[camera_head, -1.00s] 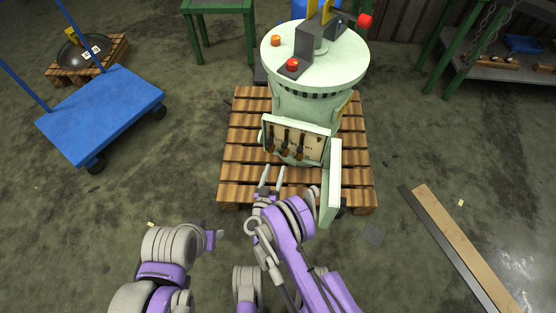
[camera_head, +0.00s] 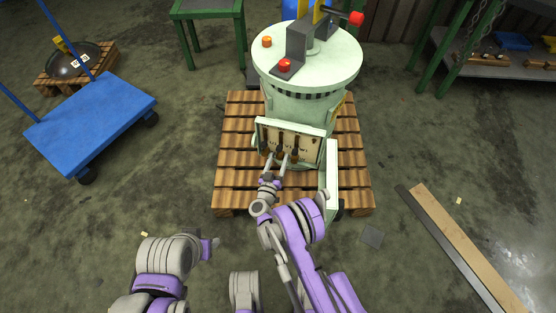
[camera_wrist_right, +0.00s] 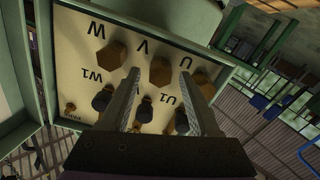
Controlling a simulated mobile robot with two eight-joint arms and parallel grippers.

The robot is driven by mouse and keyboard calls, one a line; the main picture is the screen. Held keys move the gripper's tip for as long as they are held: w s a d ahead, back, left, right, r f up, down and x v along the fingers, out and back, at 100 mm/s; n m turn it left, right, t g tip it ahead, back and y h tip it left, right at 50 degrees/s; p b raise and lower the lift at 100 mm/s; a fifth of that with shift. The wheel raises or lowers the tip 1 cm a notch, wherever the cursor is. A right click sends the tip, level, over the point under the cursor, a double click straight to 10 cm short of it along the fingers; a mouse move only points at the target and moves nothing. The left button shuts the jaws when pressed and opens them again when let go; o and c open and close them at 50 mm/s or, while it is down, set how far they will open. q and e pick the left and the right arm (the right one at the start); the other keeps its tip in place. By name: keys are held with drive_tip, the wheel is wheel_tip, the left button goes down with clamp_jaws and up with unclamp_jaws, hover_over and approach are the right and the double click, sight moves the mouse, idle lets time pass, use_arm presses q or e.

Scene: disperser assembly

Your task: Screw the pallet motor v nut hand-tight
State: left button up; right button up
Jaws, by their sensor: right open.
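The motor (camera_head: 300,105) stands on a wooden pallet (camera_head: 235,150) with its terminal box (camera_head: 290,140) open toward me. In the right wrist view, the terminal board (camera_wrist_right: 75,70) carries brass hex nuts near the letters W, V and U. The V nut (camera_wrist_right: 160,70) is the middle one. My right gripper (camera_wrist_right: 160,74) is open, its two fingertips on either side of the V nut; I cannot tell whether they touch it. In the head view my right gripper (camera_head: 276,159) reaches the box's lower part. My left arm (camera_head: 170,255) is low at left; its finger state is unclear.
Dark posts (camera_wrist_right: 145,108) sit below the nuts, close to the fingers. The box's open cover (camera_head: 331,175) stands right of my right arm. A blue cart (camera_head: 90,115) is at left; a metal beam and wooden plank (camera_head: 460,240) lie at right.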

drive_tip(key=shift+c, duration=0.3)
clamp_jaws()
drive_tip(key=shift+m, duration=0.4)
drive_tip(key=m+p, duration=0.1)
drive_tip(key=m, duration=0.2)
drive_tip(key=shift+d+m, duration=0.1)
drive_tip(key=shift+m, duration=0.3)
drive_tip(key=m, duration=0.7)
drive_tip(key=shift+d, duration=0.15)
drive_tip(key=m, duration=0.6)
drive_tip(key=shift+f+m, duration=0.2)
drive_tip(key=shift+m, duration=0.1)
drive_tip(key=m, duration=0.5)
drive_tip(key=shift+f+m+b, duration=0.15)
drive_tip(key=shift+m+b, duration=0.15)
drive_tip(key=shift+b, duration=0.05)
